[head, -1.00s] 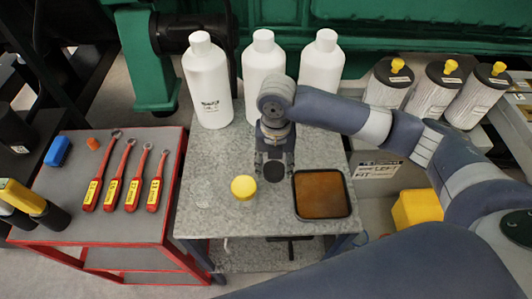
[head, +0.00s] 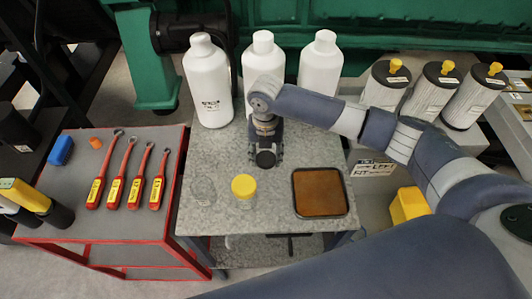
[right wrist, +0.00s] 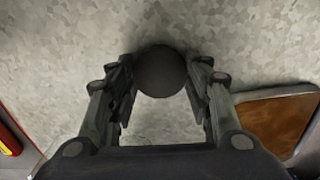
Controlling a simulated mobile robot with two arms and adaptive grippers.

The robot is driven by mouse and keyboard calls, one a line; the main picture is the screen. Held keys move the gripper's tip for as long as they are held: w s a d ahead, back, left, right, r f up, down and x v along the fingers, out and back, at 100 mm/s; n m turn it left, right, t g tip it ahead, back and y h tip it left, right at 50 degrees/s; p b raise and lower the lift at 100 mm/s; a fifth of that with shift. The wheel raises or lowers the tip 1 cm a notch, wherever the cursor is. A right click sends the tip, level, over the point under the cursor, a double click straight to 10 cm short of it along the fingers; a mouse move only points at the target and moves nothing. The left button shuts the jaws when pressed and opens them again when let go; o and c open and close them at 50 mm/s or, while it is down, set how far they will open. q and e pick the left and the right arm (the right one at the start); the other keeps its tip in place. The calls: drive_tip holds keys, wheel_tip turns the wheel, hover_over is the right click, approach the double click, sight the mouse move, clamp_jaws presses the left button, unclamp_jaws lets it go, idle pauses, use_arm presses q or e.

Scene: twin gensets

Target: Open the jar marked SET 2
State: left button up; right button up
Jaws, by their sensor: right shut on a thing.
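My right gripper (head: 265,147) is shut on a dark round lid (head: 265,159) over the grey table. In the right wrist view the lid (right wrist: 161,71) sits between the two fingertips. I cannot tell whether a jar body is below it. A clear jar with a yellow lid (head: 243,186) stands just in front and to the left of the gripper. A clear glass jar (head: 203,191) stands further left, with no coloured lid visible on it. No SET 2 marking is readable. My left gripper is not in view.
A black-rimmed tray with a brown bottom (head: 320,193) lies right of the gripper. Several white bottles (head: 264,72) stand along the back of the table. A red-edged cart (head: 108,222) at left holds several red-handled wrenches (head: 116,187).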

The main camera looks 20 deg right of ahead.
sight(266, 158)
drive_tip(key=o, duration=1.2)
drive_tip(key=shift+f, duration=0.15)
wheel_tip(266, 158, up, 12)
drive_tip(key=shift+r+b, duration=0.2)
drive_tip(key=shift+b, duration=0.7)
